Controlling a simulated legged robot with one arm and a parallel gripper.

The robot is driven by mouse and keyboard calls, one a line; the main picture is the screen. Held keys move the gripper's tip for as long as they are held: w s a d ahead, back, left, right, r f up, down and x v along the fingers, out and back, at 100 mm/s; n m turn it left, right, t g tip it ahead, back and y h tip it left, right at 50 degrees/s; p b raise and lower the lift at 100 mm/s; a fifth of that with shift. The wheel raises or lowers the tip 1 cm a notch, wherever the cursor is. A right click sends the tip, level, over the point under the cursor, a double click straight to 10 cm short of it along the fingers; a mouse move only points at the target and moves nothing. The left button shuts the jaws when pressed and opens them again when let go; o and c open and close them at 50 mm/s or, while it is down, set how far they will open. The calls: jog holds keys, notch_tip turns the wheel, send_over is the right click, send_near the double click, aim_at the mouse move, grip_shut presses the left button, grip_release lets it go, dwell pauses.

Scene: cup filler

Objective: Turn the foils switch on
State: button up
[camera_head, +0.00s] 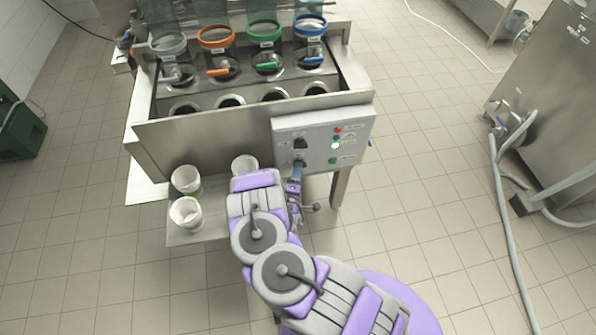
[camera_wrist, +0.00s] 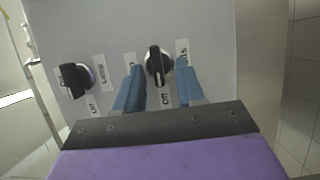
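The control panel (camera_head: 345,135) is a grey box on the front right of the steel machine. In the wrist view, a black foils knob (camera_wrist: 158,62) has a label ending in "ils" (camera_wrist: 182,52) to its right and an "On" label (camera_wrist: 167,98) below. Its handle stands roughly vertical in that view. My gripper (camera_wrist: 160,76) is open, with one blue finger on each side of this knob; I cannot tell whether they touch it. In the head view, my gripper (camera_head: 297,172) is at the panel's lower left and partly hides the lower knob.
A second black knob (camera_wrist: 76,80) sits left of my fingers; it also shows in the head view (camera_head: 300,142). White cups (camera_head: 186,180) stand below left. A hose (camera_head: 505,230) lies on the right floor.

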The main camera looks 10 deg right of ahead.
jog(key=shift+w+d, duration=0.25)
jog(key=shift+c, duration=0.4)
grip_shut()
